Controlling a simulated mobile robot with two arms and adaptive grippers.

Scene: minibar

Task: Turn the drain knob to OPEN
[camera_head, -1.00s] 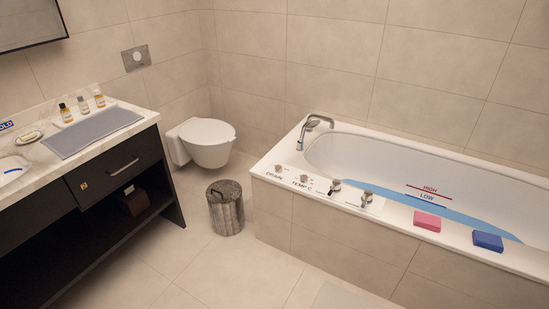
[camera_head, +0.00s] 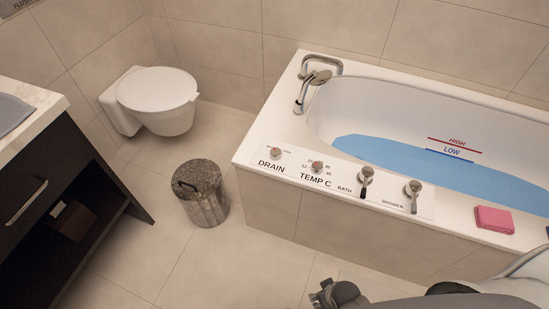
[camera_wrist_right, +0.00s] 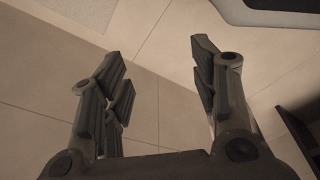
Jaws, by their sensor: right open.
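The drain knob (camera_head: 275,153) is a small round metal knob at the left end of the white control panel (camera_head: 427,209) on the tub rim, above the word DRAIN. Which way it points is too small to tell. My right gripper (camera_head: 326,294) shows at the bottom of the head view, in front of the tub and well apart from the knob. In the right wrist view my right gripper (camera_wrist_right: 160,75) is open and empty, with bare floor tiles between its fingers. My left gripper is not in view.
The temperature knob (camera_head: 317,167), bath lever (camera_head: 366,182) and shower lever (camera_head: 413,193) sit to the right on the panel. Blue water (camera_head: 400,165) is in the tub. A pink block (camera_head: 494,219) lies on the rim. A bin (camera_head: 202,195) stands left of the tub; floor before it is clear.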

